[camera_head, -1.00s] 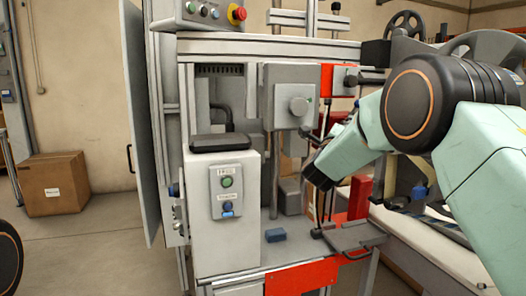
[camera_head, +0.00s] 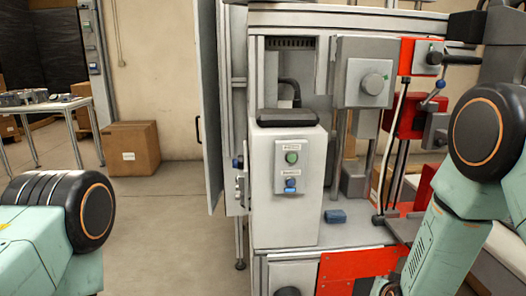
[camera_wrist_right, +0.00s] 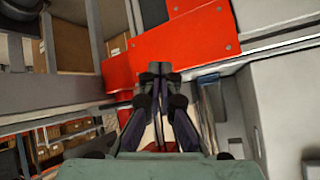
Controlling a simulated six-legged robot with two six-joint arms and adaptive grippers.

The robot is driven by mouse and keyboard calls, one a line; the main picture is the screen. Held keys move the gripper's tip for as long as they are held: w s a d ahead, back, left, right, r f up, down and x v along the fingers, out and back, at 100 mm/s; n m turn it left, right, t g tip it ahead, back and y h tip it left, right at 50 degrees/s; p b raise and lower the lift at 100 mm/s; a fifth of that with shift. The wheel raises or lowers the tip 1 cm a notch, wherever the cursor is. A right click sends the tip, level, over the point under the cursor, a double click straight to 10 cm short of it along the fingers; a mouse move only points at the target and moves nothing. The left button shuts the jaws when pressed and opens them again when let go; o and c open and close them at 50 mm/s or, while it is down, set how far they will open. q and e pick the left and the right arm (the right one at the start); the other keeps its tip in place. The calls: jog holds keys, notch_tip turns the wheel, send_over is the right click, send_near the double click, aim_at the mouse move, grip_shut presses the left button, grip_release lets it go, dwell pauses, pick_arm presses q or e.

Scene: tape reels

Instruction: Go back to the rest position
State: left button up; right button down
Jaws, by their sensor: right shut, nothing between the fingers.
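My right gripper (camera_wrist_right: 157,72) shows in the right wrist view with its dark fingers shut together and nothing between them. Behind its tips is a red panel (camera_wrist_right: 185,40) of the machine; I cannot tell the distance. In the head view my right arm comes down along the right side, in front of the machine (camera_head: 290,205), toward the bottom edge. My left arm's elbow part shows at the lower left, over open floor. My left gripper is out of the picture.
The machine has a control box with green and blue buttons (camera_head: 291,170) and a red front panel (camera_head: 350,264). A cardboard box (camera_head: 133,148) and a table (camera_head: 72,104) stand at the left. The floor between is clear.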

jog(key=s+a+f+n+g, duration=0.1)
jog(key=s+f+n+g, duration=0.1)
jog(key=s, duration=1)
jog(key=s+a+f+n+g+y, duration=0.1)
jog(key=s+f+g, duration=0.3)
jog(key=s, duration=0.8)
jog(key=s+a+f+n+g+y, duration=0.1)
jog(key=s+a+f+n+g, duration=0.1)
jog(key=s+f, duration=0.5)
jog(key=s+a+g, duration=0.1)
jog(key=s, duration=0.5)
jog(key=shift+a+n+g, duration=0.15)
jog(key=shift+n+g, duration=0.15)
jog(key=shift+g, duration=0.1)
